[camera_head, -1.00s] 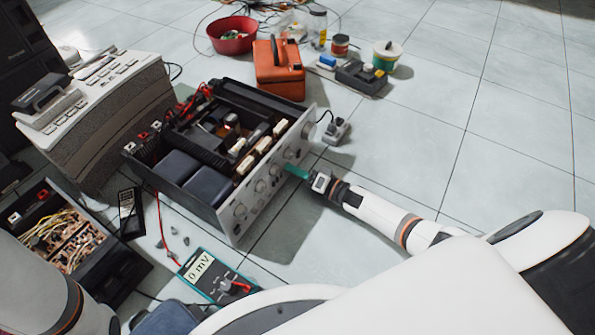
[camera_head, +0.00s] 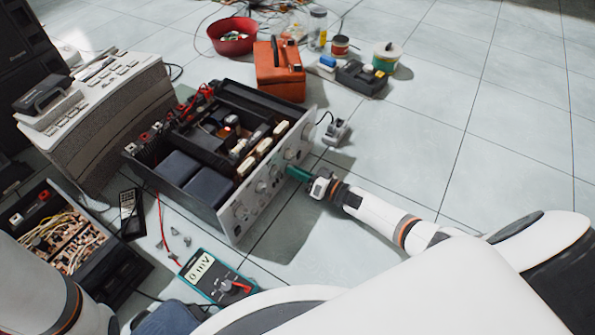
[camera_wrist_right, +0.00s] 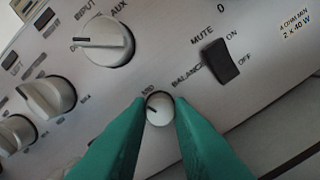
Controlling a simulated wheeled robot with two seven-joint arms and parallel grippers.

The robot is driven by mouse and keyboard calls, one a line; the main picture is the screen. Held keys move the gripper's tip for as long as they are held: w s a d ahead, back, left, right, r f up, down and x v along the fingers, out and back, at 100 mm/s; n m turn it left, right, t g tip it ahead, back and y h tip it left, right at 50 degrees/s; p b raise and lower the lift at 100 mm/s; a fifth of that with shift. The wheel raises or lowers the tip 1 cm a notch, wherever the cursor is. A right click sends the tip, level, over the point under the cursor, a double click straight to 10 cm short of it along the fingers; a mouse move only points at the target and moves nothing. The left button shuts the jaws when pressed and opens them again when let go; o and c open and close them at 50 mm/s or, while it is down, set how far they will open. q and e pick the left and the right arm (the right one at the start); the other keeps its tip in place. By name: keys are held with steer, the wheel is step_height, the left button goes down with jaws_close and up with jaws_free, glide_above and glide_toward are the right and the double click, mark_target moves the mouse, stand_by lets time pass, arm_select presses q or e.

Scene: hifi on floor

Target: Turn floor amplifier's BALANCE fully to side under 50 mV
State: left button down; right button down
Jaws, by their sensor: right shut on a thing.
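The floor amplifier (camera_head: 212,165) lies with its top open and its silver front panel (camera_head: 268,186) facing right. In the right wrist view, the small round BALANCE knob (camera_wrist_right: 160,108) sits beside its partly covered label on that panel. The green fingers of my right gripper (camera_wrist_right: 160,112) are shut on the knob, one on each side. In the head view my right gripper (camera_head: 297,174) touches the front panel. The multimeter (camera_head: 216,279) on the floor reads "0 mV" on its display (camera_head: 200,268). My left gripper is out of view.
A MUTE rocker switch (camera_wrist_right: 221,61) and a larger knob (camera_wrist_right: 104,41) flank the BALANCE knob. A grey plug block (camera_head: 336,131) and an orange toolbox (camera_head: 279,72) stand near the amplifier. An opened device (camera_head: 112,264) lies at lower left.

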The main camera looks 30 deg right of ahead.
steer(key=n, duration=0.5)
steer(key=shift+n, duration=0.3)
steer(key=n, duration=1.1)
steer(key=shift+n+b, duration=0.35)
steer(key=shift+n, duration=0.05)
steer(key=n+b, duration=0.1)
steer(key=n, duration=0.4)
steer(key=shift+n, duration=0.4)
steer(key=c, duration=1.3)
jaws_free()
